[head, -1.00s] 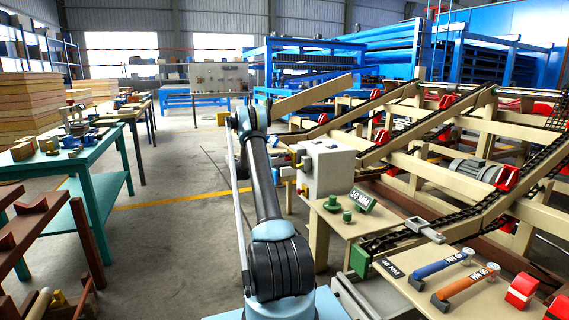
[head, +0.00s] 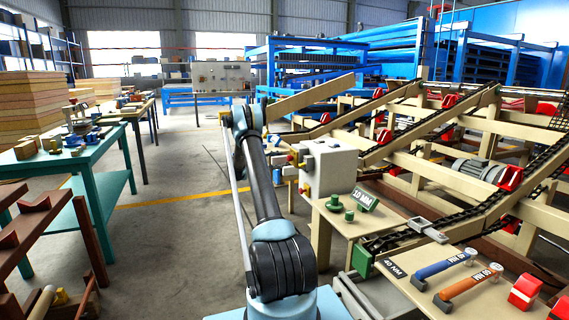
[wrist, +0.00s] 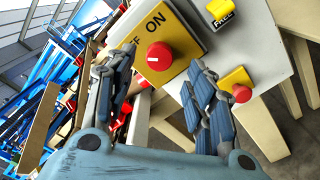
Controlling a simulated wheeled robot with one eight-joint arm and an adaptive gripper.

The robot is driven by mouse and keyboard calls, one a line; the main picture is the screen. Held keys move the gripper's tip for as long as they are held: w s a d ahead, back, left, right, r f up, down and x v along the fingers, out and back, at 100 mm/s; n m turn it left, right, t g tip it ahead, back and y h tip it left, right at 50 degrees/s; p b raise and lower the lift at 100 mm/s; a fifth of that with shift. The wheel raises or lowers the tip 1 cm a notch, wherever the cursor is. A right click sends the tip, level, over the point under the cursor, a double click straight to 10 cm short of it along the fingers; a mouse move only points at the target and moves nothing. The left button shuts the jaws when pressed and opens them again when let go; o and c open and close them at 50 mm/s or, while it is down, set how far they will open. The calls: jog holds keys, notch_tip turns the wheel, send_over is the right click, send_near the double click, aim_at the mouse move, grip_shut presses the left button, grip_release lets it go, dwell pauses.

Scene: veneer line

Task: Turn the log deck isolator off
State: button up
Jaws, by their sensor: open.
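In the wrist view a yellow plate (wrist: 178,30) marked ON, with a partly covered second word ending in F, carries a round red knob (wrist: 159,56). No name label for the log deck isolator is readable. My gripper (wrist: 160,60) is open, its two fingers on either side of the red knob in the picture; no contact can be made out. The knob's exact turned position is unclear. The plate is on a pale grey box (wrist: 262,45), which also shows in the head view (head: 330,170). In the head view my arm hides most of the gripper.
A smaller red button (wrist: 241,93) on a yellow base sits close to the right finger. A yellow labelled part (wrist: 222,12) is above it. In the head view a beige bench (head: 440,290) with tools and the chain conveyor are right; a teal table (head: 85,160) is left, with open floor between.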

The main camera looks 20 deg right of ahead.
jog(key=a, duration=0.6)
jog(key=shift+a, duration=0.4)
jog(key=shift+s, duration=0.15)
